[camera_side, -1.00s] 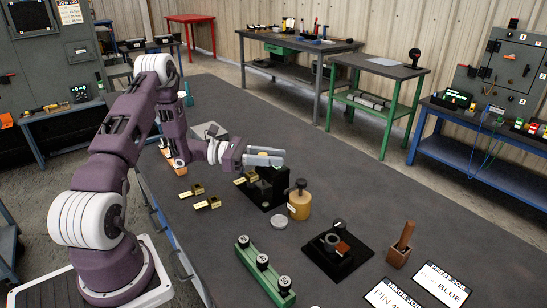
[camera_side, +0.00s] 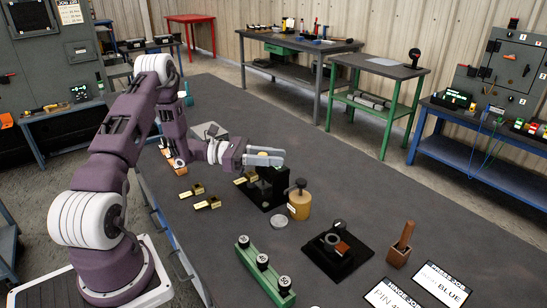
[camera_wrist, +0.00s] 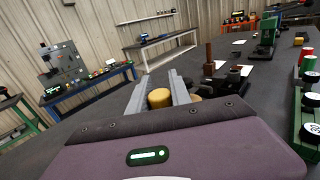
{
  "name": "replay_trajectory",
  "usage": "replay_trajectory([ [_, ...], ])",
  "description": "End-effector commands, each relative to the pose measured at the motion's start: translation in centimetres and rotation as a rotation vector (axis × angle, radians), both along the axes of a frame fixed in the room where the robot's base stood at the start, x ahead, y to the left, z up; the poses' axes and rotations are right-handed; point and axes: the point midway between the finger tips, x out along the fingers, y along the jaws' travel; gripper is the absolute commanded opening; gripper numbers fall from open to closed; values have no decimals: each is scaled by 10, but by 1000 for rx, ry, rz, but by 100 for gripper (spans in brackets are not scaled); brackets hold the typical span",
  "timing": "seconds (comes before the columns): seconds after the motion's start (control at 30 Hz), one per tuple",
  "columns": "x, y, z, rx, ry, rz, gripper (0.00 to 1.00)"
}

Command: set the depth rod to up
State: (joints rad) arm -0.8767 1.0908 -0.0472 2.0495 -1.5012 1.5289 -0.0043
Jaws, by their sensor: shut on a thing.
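My gripper (camera_side: 268,157) is level above the black fixture (camera_side: 277,190) on the bench, its two pale fingers pointing right in the side view. In the wrist view, my gripper (camera_wrist: 160,92) has a round yellow knob (camera_wrist: 159,97) between its fingers and is shut on it. The knob appears to be the top of the depth rod; the rod's shaft is hidden below it. In the side view the fingers hide the knob, so I cannot read the rod's height.
A yellow canister (camera_side: 299,205) with a black knob stands close right of the fixture. Small brass parts (camera_side: 208,203) lie to the left. A green rack (camera_side: 265,272), a black base (camera_side: 338,252) and a brown holder (camera_side: 400,248) stand nearer the camera.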

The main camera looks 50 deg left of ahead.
Motion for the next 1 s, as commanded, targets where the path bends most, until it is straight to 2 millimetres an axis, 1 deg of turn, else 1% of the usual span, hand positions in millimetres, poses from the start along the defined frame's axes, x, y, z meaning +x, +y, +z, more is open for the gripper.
replay_trajectory([
  [0.47, 0, 1, 1, 0, -1, 2, 0],
  [0.67, 0, 1, 20, 1, -3, 3, 0],
  [0.9, 0, 1, 23, -3, -6, 2, 0],
  [0.93, 0, 1, 24, -4, -6, 2, 29],
  [1.0, 0, 1, 24, -3, -6, 1, 42],
])
